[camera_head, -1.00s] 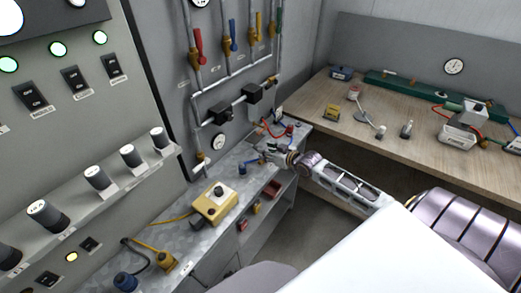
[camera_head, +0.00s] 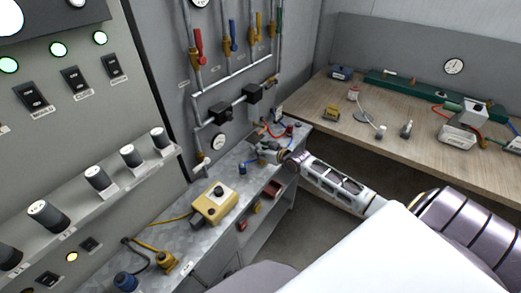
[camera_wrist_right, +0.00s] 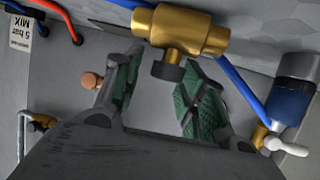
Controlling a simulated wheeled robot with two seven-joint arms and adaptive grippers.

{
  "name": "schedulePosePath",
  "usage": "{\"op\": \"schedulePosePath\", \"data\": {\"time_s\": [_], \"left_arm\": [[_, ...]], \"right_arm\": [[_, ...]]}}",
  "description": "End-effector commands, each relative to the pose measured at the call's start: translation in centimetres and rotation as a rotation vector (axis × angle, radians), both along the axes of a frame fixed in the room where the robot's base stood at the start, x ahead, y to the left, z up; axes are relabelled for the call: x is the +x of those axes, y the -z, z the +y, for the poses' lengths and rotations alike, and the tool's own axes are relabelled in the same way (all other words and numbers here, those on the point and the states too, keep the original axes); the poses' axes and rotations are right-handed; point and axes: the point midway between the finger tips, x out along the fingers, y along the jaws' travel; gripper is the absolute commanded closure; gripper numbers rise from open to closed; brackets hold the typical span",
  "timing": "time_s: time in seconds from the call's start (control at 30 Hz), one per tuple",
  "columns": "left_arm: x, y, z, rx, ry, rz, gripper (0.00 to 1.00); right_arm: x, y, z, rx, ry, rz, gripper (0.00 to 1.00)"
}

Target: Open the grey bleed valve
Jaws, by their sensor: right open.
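My right gripper (camera_head: 263,151) reaches over the metal bench, below the wall pipes. In the right wrist view its green-padded fingers (camera_wrist_right: 162,92) are spread apart. A brass fitting (camera_wrist_right: 180,32) with blue hose on both sides lies just beyond the fingertips. Its short dark grey knob (camera_wrist_right: 168,70) points into the gap between them, with no clear grip on it. A light grey lever (camera_wrist_right: 287,147) on a brass piece sits at the right, below a blue cylinder (camera_wrist_right: 291,101). I cannot tell which grey part is the bleed valve. My left gripper is not in view.
A copper-coloured knob (camera_wrist_right: 92,81) is left of the fingers. Red and blue hoses run nearby. A yellow box (camera_head: 214,204) stands on the metal bench (camera_head: 190,228). Pipes with coloured levers line the wall. A wooden bench (camera_head: 400,140) is at the right.

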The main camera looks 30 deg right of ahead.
Motion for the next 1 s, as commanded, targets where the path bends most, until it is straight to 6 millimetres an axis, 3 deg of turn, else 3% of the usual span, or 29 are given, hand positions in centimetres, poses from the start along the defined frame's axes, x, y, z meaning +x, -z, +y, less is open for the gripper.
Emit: {"op": "schedulePosePath", "data": {"time_s": [0.27,0.57,1.0], "left_arm": [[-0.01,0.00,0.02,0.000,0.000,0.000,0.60],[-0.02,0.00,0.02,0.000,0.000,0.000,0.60],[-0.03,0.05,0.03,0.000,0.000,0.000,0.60]], "right_arm": [[0.03,0.00,0.02,0.000,0.000,0.000,0.60],[0.01,-0.01,0.01,0.000,0.000,0.000,0.99],[0.21,-0.02,0.13,0.000,0.000,0.000,1.00]]}}
